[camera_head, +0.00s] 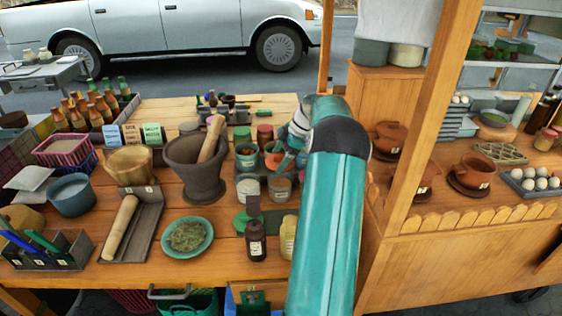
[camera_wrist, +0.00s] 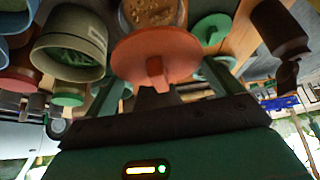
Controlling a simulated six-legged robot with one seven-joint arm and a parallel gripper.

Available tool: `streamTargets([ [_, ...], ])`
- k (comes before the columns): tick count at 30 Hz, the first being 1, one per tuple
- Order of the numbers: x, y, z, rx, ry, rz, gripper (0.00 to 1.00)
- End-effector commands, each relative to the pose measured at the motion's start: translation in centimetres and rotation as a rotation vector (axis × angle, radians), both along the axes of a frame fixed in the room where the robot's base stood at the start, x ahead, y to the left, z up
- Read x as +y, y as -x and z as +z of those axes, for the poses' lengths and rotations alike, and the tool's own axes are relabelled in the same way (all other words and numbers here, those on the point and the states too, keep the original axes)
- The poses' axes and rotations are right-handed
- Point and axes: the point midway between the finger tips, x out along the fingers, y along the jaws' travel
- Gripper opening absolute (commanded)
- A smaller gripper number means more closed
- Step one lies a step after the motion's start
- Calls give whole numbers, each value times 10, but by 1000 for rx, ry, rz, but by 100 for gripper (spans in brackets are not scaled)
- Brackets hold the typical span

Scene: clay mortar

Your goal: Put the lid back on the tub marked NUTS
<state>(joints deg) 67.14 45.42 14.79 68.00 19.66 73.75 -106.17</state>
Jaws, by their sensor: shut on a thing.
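My gripper (camera_wrist: 157,92) is shut on the knob of a round orange lid (camera_wrist: 190,52), which it holds tilted in the wrist view. In the head view the lid (camera_head: 275,160) shows beside my arm, above the group of tubs. An open tub with brown, lumpy contents (camera_wrist: 152,12) is just beyond the lid in the wrist view, partly hidden by it. A tub with brown contents (camera_head: 279,190) stands at the front right of the group in the head view. The tub labels are too small to read, so I cannot tell which is marked NUTS.
An open tub with green contents (camera_wrist: 72,45) is beside the lid. A green lid (camera_wrist: 212,28) lies on the other side. A dark bottle (camera_head: 256,240) and a yellowish bottle (camera_head: 288,238) stand at the front. A mortar (camera_head: 196,170) stands left of the tubs.

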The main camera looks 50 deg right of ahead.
Motion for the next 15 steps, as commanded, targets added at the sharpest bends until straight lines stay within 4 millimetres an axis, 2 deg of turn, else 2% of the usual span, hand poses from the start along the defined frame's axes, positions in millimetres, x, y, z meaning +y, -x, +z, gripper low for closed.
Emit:
streamTargets([
  [15,0,0,-44,-1,-1,0,70],
])
